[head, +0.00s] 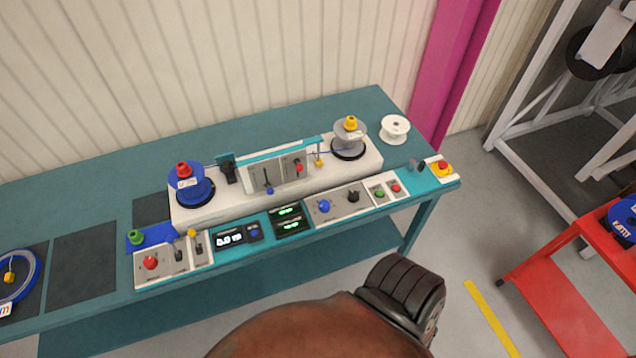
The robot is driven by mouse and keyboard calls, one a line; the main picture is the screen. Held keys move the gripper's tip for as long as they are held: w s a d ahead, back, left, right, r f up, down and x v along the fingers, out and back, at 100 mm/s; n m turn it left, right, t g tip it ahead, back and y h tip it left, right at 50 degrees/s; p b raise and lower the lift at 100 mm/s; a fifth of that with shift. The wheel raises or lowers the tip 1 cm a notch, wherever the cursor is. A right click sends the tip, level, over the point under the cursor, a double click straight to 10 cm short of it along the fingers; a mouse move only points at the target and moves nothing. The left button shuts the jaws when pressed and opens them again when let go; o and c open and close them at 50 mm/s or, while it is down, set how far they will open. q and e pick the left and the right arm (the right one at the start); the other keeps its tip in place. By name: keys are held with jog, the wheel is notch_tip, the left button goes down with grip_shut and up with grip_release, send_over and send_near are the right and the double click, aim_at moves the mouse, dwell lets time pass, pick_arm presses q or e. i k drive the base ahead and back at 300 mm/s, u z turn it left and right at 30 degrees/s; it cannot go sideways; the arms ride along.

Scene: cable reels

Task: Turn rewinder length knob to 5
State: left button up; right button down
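The rewinder bench (330,110) is a teal table with a control strip along its front edge. A blue knob (324,206) and a black knob (352,197) sit on a grey panel (338,206) right of the middle. A smaller dark blue knob (254,233) sits beside a lit white display (230,239). Two green displays (287,220) are between these panels. The labels and scale numbers are too small to read, so I cannot tell which knob sets length or where any knob points. Neither of my grippers is in view.
A blue reel (191,188) and a grey reel (348,135) stand on the white base behind the controls. A white spool (395,130) is at the back right. A red emergency button (442,168) is at the bench's right end. A red cart (560,290) stands at right.

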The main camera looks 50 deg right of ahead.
aim_at(324, 205)
jog(key=z, duration=2)
